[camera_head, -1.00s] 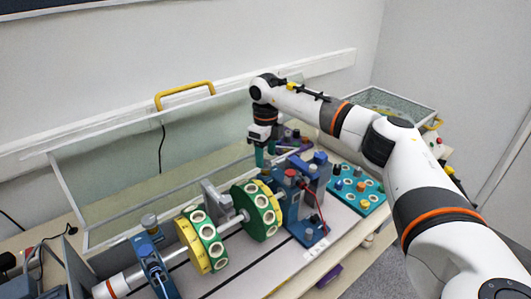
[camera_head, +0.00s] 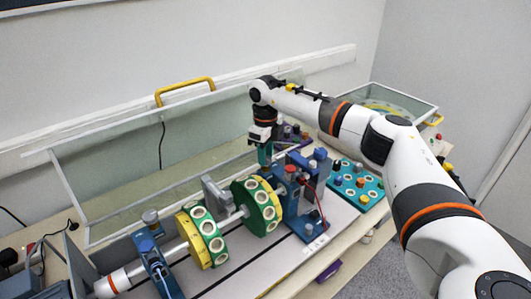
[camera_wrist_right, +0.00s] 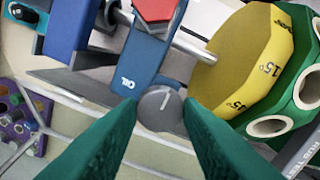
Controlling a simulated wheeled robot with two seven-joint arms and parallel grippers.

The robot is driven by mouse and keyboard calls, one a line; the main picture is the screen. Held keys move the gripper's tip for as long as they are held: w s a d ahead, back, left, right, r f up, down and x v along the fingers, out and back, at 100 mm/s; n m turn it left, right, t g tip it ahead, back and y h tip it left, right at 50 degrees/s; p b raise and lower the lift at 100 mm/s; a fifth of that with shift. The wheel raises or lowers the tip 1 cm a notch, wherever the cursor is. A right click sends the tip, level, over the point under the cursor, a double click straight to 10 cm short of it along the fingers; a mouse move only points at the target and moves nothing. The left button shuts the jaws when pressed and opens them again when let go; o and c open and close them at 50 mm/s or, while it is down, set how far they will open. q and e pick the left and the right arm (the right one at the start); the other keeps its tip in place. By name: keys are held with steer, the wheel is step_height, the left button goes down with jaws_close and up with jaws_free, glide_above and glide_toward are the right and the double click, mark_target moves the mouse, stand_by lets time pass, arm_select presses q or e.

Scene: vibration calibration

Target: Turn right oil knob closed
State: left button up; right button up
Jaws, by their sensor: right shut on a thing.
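The right oil knob (camera_wrist_right: 160,110) is a round grey knob with a white line on its face. It sits at the end of a blue bearing block (camera_wrist_right: 145,62) labelled "OIL". In the right wrist view, my right gripper (camera_wrist_right: 160,106) has its two green fingers on either side of the knob, shut on it. In the head view, my right gripper (camera_head: 265,158) points down behind the right blue bearing block (camera_head: 300,205); the gripped knob is hidden there. My left gripper is not in view.
A shaft with two green and yellow discs (camera_head: 257,206) runs left of the block, to a left blue bearing stand (camera_head: 152,262). A teal board with knobs (camera_head: 357,186) lies right. A raised clear cover with a yellow handle (camera_head: 184,90) stands behind.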

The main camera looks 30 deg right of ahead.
steer(key=n, duration=0.4)
steer(key=shift+b, duration=0.3)
steer(key=n, duration=0.4)
steer(key=shift+n, duration=0.3)
steer(key=n, duration=0.4)
steer(key=shift+n+b, duration=0.3)
steer(key=shift+b, duration=0.1)
steer(key=n, duration=0.4)
steer(key=shift+n, duration=0.4)
steer(key=o, duration=1)
